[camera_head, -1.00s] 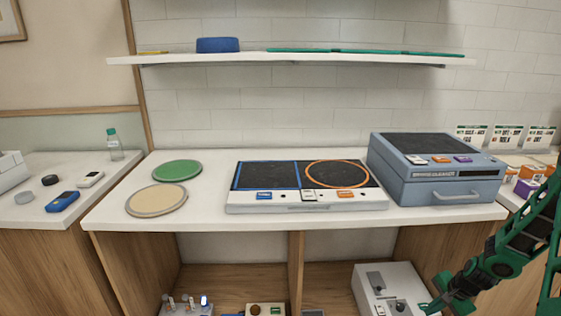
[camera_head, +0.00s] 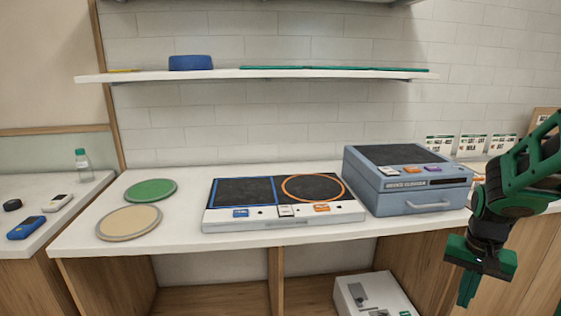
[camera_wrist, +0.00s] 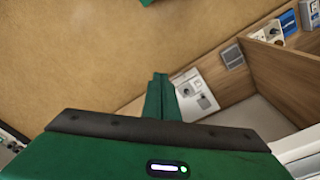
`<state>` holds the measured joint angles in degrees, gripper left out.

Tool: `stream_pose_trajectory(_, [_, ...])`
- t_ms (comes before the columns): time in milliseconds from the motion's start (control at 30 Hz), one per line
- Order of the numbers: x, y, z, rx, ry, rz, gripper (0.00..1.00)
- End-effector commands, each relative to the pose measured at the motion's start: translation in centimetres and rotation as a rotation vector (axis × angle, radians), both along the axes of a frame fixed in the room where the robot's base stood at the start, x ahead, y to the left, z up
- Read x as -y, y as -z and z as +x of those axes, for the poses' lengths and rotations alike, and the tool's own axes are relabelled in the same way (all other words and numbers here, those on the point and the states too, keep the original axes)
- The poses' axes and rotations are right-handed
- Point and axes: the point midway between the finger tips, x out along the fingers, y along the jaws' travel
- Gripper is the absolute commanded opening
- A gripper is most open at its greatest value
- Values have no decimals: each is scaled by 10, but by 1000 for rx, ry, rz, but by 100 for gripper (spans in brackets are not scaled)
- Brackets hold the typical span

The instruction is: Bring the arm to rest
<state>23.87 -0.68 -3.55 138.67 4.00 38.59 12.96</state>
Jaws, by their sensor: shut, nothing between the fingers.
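My gripper (camera_head: 468,288) is at the lower right in the head view, in front of the table's right part and below the level of its top. It points downward. Its fingers are together with nothing between them. In the wrist view the closed fingers (camera_wrist: 161,97) show over the tan floor, close in view to the lower shelf area. My green and black arm comes in from the right edge.
The white table (camera_head: 300,243) holds a grey-blue drawer unit (camera_head: 410,190), a two-zone panel (camera_head: 285,203), a green disc (camera_head: 150,190) and a tan disc (camera_head: 129,222). A white box (camera_head: 375,296) stands below. A wall shelf (camera_head: 260,74) runs above. Floor (camera_wrist: 70,60) looks clear.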

Motion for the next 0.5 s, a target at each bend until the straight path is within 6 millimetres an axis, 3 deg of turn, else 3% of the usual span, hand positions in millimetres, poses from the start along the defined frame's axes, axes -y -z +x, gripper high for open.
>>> stream_pose_trajectory(200, [-24,-43,-53,-13,-71,6,0])
stream_pose_trajectory(500, [-55,-73,-120,-21,-163,57,0])
